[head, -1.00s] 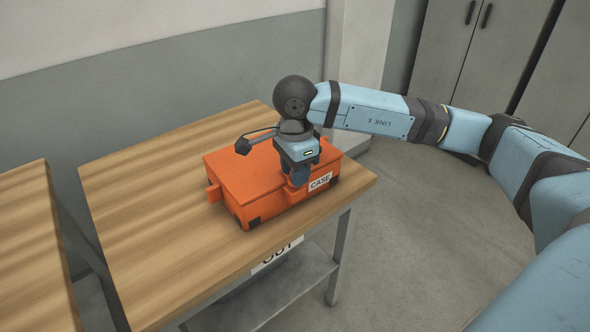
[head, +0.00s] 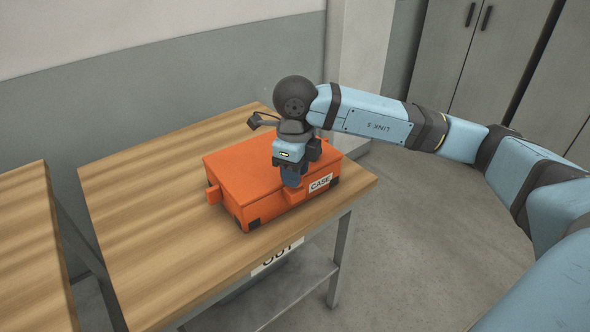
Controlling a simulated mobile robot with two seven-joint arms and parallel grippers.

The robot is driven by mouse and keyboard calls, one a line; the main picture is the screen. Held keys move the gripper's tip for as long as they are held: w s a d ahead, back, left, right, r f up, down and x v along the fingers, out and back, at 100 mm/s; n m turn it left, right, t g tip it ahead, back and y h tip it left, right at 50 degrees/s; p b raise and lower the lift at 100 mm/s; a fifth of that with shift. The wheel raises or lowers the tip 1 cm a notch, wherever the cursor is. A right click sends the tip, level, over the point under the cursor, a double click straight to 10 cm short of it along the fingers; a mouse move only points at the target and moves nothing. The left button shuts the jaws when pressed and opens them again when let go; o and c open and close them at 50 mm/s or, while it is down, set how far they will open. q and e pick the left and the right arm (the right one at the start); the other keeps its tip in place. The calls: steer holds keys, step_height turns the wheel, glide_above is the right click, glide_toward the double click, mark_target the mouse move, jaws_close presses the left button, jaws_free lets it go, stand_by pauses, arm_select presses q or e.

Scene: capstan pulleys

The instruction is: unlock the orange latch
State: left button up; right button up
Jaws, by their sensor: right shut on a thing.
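An orange case (head: 240,173) with its lid down sits on the wooden table. A white "CASE" label (head: 320,183) is on its front. An orange latch (head: 295,194) sticks out at the front, just left of the label. My right gripper (head: 295,183) points down over the front edge of the case, at the latch. It is shut on the latch; its fingers hide most of the latch's upper part. My left gripper is not in view.
The wooden table (head: 130,185) has free room left of and behind the case. An "OUT" sign (head: 277,257) hangs on its front edge. A second wooden table (head: 30,240) stands at the left across a gap. Grey cabinets stand at the back right.

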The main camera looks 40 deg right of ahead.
arm_select(q)
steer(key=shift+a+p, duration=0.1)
steer(key=shift+p, duration=0.25)
arm_select(e)
steer(key=m, duration=0.5)
steer(key=shift+m, duration=0.4)
steer(key=o, duration=0.9)
steer(key=shift+o, duration=0.2)
steer(key=shift+r, duration=0.1)
arm_select(q)
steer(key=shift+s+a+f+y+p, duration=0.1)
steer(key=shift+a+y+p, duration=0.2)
steer(key=shift+p, duration=0.9)
arm_select(e)
step_height(320, 180, up, 14)
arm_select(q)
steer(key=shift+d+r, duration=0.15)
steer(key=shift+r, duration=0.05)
arm_select(e)
steer(key=shift+f, duration=0.2)
